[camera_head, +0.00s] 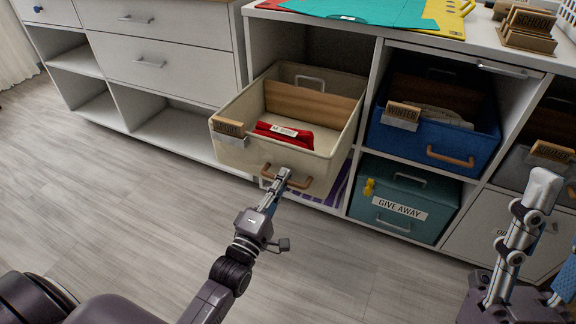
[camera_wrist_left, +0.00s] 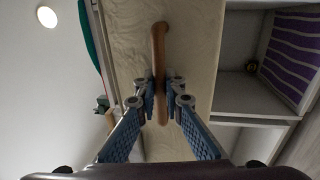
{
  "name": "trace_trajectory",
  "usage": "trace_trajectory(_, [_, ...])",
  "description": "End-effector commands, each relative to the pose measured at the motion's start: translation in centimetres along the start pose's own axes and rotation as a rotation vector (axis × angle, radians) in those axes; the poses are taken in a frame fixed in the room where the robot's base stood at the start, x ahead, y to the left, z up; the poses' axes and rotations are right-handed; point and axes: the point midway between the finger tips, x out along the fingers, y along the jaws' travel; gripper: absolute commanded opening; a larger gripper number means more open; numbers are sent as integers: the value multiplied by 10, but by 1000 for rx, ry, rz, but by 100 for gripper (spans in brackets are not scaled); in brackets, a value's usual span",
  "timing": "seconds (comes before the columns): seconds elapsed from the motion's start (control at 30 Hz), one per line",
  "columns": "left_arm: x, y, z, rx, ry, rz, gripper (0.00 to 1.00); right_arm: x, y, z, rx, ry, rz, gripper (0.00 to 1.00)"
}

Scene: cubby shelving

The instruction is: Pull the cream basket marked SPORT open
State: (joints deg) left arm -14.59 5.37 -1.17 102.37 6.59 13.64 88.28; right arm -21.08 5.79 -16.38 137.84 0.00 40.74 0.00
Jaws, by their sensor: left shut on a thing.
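The cream basket (camera_head: 238,154) is pulled partly out of its cubby and tilts in the head view. Its wooden tag (camera_head: 228,127) at the front left corner is hard to read. A brown handle (camera_head: 300,181) is on its front face. My left gripper (camera_head: 283,178) is shut on this handle, and the handle (camera_wrist_left: 159,60) stands between its two fingers in the left wrist view. The basket holds a red folded item (camera_head: 285,136) with a white label and a brown divider board. My right gripper (camera_head: 555,185) is at the right edge, partly cut off, fingers apart and empty.
A blue basket (camera_head: 430,133) sits in the cubby to the right, above a teal GIVE AWAY box (camera_head: 400,205). Purple striped cloth (camera_head: 333,190) lies in the cubby below the cream basket. White drawers (camera_head: 165,65) stand at left. The floor (camera_head: 130,200) in front is clear.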

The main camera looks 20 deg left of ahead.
Motion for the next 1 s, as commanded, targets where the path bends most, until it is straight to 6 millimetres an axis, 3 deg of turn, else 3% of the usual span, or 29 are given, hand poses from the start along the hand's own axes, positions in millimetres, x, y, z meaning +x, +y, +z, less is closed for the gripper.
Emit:
trace_trajectory(0.13, [-19, 5, 0, 1, 0, -6, 0, 2, 5, 51, -13, -237, 6, 40])
trace_trajectory(0.3, [-39, 9, 0, 1, 0, -6, 0, -15, 11, 102, -27, -485, 15, 40])
trace_trajectory(0.5, [-59, 12, 0, 2, -1, -5, 0, -43, 17, 143, -37, -713, 25, 40])
trace_trajectory(0.7, [-71, 14, 0, 0, -1, -4, 0, -66, 22, 164, -43, -854, 33, 40])
trace_trajectory(1.0, [-77, 14, 0, 0, -1, -3, 0, -79, 24, 174, -45, -922, 37, 40])
